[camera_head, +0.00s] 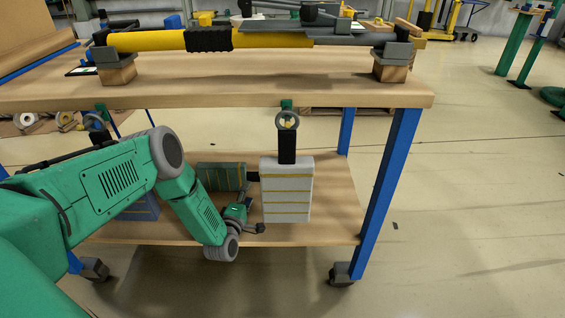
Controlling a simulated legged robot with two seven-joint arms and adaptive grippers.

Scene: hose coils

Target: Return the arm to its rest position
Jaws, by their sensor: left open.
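My left arm (110,185), green with grey joints, comes in from the left and bends down in front of the workbench. My left gripper (258,203) is low, near the bench's lower shelf, just left of a white box with yellow stripes (287,192). Its dark fingers are spread apart and I see nothing held between them. Whether a finger touches the box I cannot tell. My right arm and gripper are not in view.
The wooden bench top (230,90) carries a yellow and grey pole (150,41) on blocks. A grey-green case (221,177) sits on the lower shelf (335,205). Blue legs (388,185) stand on casters. The floor at right is mostly clear.

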